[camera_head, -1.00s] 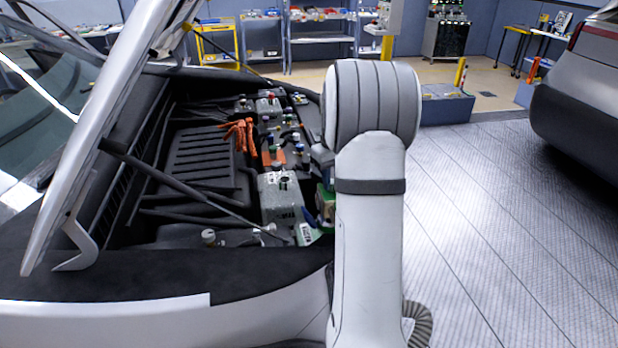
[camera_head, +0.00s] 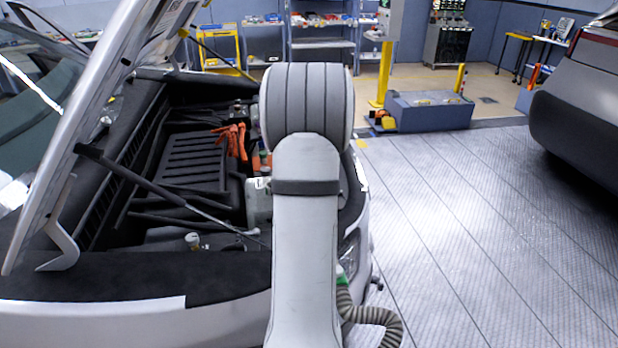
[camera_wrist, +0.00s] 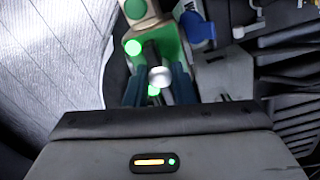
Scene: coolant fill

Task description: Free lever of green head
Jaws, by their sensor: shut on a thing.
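The green head (camera_wrist: 170,45) shows at the top middle of the wrist view, with small bright green spots on it. A round silver knob (camera_wrist: 160,76), which looks like the end of its lever, lies between the dark blue fingers of my gripper (camera_wrist: 158,88). The fingers are shut on the lever. The rest of the lever is partly hidden by the fingers. In the head view my arm hides the gripper. A small green part (camera_head: 340,275) shows beside my arm, but I cannot tell whether it is the same head.
A blue cap (camera_wrist: 197,28) on a grey unit (camera_wrist: 225,70) stands close right of the green head. A ribbed grey hose (camera_head: 372,316) curves beside my arm. The open engine bay (camera_head: 195,165) lies left, under the raised hood (camera_head: 95,130).

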